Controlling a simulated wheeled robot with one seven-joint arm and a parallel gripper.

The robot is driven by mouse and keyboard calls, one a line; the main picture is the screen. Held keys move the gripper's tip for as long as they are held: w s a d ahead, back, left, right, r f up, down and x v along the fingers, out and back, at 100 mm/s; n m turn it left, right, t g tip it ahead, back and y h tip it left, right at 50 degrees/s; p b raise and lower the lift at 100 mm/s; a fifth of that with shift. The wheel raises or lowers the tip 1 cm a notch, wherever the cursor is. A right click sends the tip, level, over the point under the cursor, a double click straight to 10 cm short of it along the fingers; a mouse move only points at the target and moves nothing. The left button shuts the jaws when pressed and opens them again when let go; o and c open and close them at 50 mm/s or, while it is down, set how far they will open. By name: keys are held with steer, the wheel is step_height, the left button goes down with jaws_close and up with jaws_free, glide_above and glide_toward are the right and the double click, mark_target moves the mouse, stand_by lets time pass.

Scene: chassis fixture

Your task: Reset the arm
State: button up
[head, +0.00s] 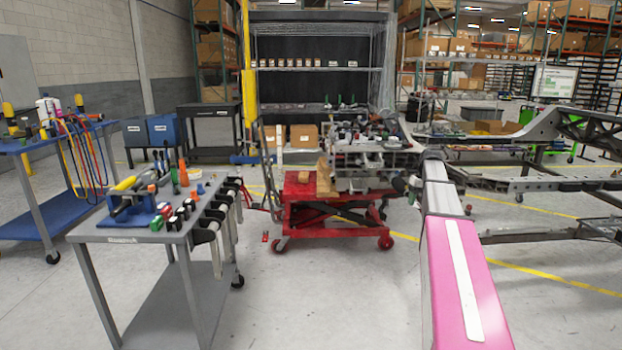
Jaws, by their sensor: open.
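My gripper is not visible in this head view, and I see no fingers or jaws anywhere in it. A long pink beam (448,285) with a white strip runs from the bottom edge toward the middle, with grey sections at its far end.
A grey tool cart (134,235) with clamps and bottles stands at the front left, a blue cart (25,228) behind it. A red lift table (302,190) carrying metal machinery (365,160) stands in the middle. Floor (330,295) between cart and pink beam is clear.

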steer(key=s+a+f+h, duration=0.1)
steer(key=s+a+f, duration=1.1)
steer(key=s, duration=0.3)
steer(key=s+a+f+h, duration=0.1)
steer(key=s+a+f, duration=1)
steer(key=s, duration=0.4)
steer(key=shift+s+a+f+t, duration=0.4)
